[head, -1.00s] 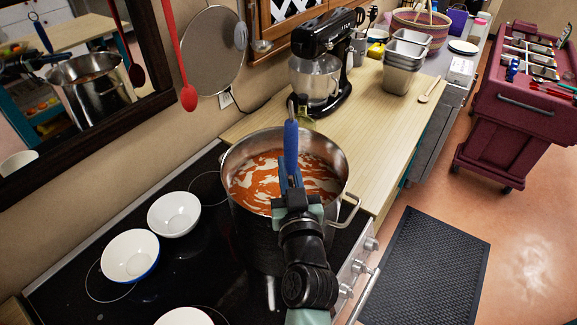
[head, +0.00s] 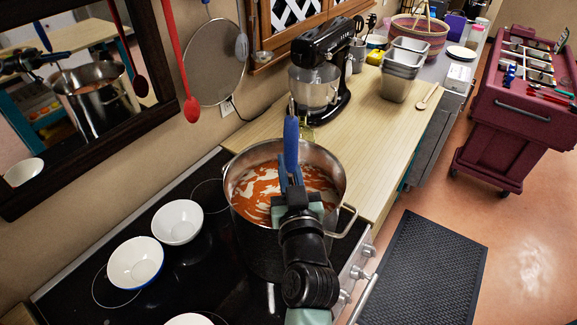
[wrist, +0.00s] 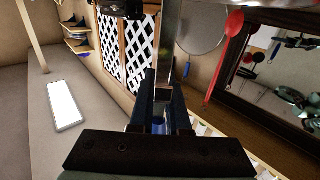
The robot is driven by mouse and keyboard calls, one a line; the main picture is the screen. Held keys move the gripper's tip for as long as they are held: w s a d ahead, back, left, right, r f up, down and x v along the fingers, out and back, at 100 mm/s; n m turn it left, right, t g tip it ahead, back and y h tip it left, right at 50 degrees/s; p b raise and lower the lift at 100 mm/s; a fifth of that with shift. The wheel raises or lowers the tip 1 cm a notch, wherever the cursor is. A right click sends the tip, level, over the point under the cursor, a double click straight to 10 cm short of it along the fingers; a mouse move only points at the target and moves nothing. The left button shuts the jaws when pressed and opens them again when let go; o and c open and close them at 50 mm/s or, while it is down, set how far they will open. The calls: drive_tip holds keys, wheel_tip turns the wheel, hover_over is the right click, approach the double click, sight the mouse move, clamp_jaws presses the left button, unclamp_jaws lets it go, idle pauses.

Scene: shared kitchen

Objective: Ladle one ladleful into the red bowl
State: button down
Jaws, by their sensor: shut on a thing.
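My gripper (head: 291,188) is shut on the blue handle of a ladle (head: 291,145) above the near part of a steel pot (head: 337,190). The pot holds orange-red soup with white swirls (head: 262,188). The ladle's scoop is hidden in the head view. In the wrist view, my gripper (wrist: 168,108) shows from behind, with a metal shaft between its fingers. A blue-sided bowl (head: 135,262) and a white-looking bowl (head: 178,221) sit left of the pot. A third bowl (head: 188,319) is cut off at the bottom edge. No red outside shows on any bowl.
The black cooktop (head: 215,265) has free room between bowls and pot. A stand mixer (head: 322,75) and steel containers (head: 402,70) stand on the counter behind. A red spoon (head: 191,108) and a strainer (head: 216,60) hang on the wall. A mirror (head: 85,90) is at left.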

sight(290, 115)
wheel_tip(290, 115, up, 13)
drive_tip(key=p, duration=0.9)
drive_tip(key=shift+f, duration=0.1)
